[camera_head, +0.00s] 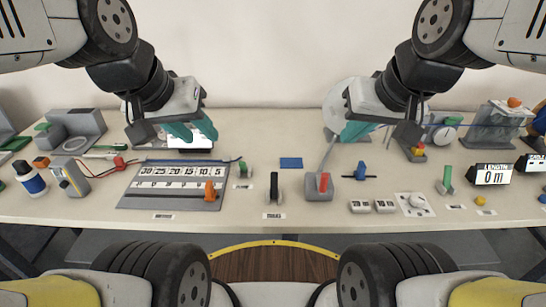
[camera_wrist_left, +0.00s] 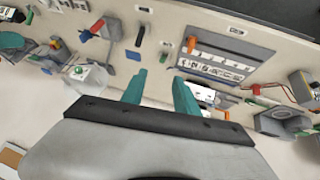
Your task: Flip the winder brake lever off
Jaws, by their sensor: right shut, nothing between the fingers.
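A black upright lever (camera_head: 273,187) stands at the front middle of the bench, above a small label (camera_head: 274,216) whose print is too small to read surely. It also shows in the left wrist view (camera_wrist_left: 140,35). A red-handled lever (camera_head: 323,182) on a grey base stands just to its right. Which one is the winder brake lever, I cannot tell surely. My left gripper (camera_head: 190,132) is above and behind the printed board, left of the black lever; its teal fingers (camera_wrist_left: 158,92) are apart and empty. My right gripper (camera_head: 355,131) is shut and empty, behind the red-handled lever.
A green lever (camera_head: 446,178) stands further right.

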